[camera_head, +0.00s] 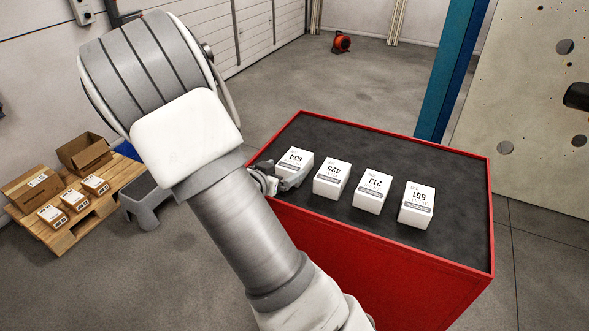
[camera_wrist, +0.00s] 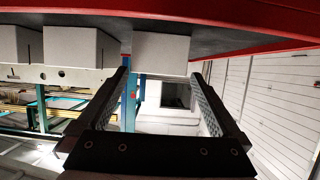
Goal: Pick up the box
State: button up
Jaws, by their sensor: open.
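Several white boxes stand in a row on the dark top of a red cabinet. They read 634 (camera_head: 294,160), 425 (camera_head: 332,178), 213 (camera_head: 373,190) and 561 (camera_head: 417,204). My gripper (camera_head: 280,182) is at the near left edge of the cabinet top, close beside box 634. In the wrist view, my gripper (camera_wrist: 160,80) is open, and a plain white box face (camera_wrist: 162,52) shows between the fingertips. I cannot tell whether the fingers touch it. My arm hides part of the cabinet's left side.
The red cabinet (camera_head: 400,275) has a raised rim around its dark top, with bare room behind and right of the boxes. A blue post (camera_head: 447,70) stands behind it. A pallet (camera_head: 65,232) with cartons and a grey step stool (camera_head: 146,203) stand at left.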

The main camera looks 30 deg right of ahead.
aim_at(293, 161)
jog(key=shift+b+x, duration=0.35)
jog(key=shift+x, duration=3.25)
jog(key=shift+s+f, duration=0.1)
jog(key=shift+s, duration=0.1)
jog(key=shift+c, duration=0.3)
jog(key=c, duration=1.3)
jog(key=shift+r, duration=0.8)
notch_tip(293, 161, up, 3)
jog(key=shift+r+p, duration=0.1)
jog(key=shift+p, duration=0.45)
jog(key=s+d+r, duration=0.2)
jog(key=s, duration=0.1)
jog(key=s+d+r, duration=0.2)
jog(key=s+d, duration=0.1)
jog(key=s+d+r, duration=0.2)
jog(key=s, duration=0.1)
jog(key=shift+d+r, duration=0.15)
jog(key=shift+d, duration=0.1)
